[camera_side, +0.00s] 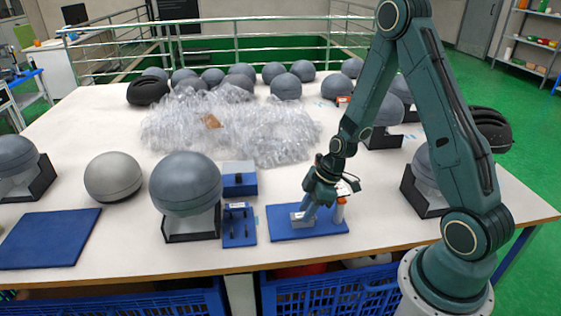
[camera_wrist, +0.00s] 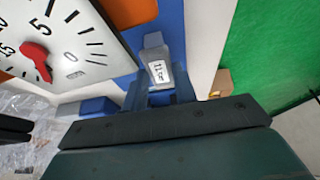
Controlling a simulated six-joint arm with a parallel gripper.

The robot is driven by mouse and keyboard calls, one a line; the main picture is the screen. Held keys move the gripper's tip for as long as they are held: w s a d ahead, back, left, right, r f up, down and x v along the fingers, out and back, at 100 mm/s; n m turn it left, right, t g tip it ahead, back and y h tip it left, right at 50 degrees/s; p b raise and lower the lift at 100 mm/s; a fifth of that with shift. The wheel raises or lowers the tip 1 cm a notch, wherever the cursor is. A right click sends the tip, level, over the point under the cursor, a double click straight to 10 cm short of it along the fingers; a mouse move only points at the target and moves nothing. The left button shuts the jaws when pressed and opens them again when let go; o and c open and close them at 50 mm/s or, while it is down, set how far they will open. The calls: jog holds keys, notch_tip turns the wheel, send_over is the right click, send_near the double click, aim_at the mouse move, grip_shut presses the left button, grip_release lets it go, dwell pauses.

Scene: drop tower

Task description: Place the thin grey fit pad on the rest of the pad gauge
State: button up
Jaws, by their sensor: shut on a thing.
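The pad gauge has a blue base (camera_side: 325,229) and an orange-and-white post (camera_side: 340,210) in the side view. Its white dial (camera_wrist: 85,40) with a red pointer fills the upper left of the wrist view. My gripper (camera_side: 305,212) points down, low over the left part of the base. In the wrist view a grey pad with a white label (camera_wrist: 154,50) shows at the fingertips, and my gripper is shut on it. A grey piece (camera_side: 300,218) shows under the fingers in the side view. The rest is largely hidden, and I cannot tell whether the pad touches it.
A blue rack with dark slots (camera_side: 239,226) and a blue box (camera_side: 240,180) stand left of the gauge. A grey helmet-like dome on a stand (camera_side: 185,185) is farther left. Crumpled clear wrap (camera_side: 235,125) covers the middle. A flat blue mat (camera_side: 45,238) lies at the left.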

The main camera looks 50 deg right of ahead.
jog(key=o, duration=0.9)
jog(key=shift+o, duration=0.2)
jog(key=shift+r, duration=0.1)
jog(key=v, duration=1.2)
jog(key=shift+a, duration=0.1)
jog(key=s+a+r+m+t+h, duration=0.1)
jog(key=s+a+r+m, duration=0.3)
jog(key=s+r, duration=0.3)
jog(key=s+a+r+m+t+h, duration=0.1)
jog(key=s+a+r+m, duration=0.4)
jog(key=r, duration=0.5)
jog(key=shift+s+a+r+h, duration=0.3)
jog(key=shift+s+a+h, duration=0.4)
jog(key=shift+s, duration=0.55)
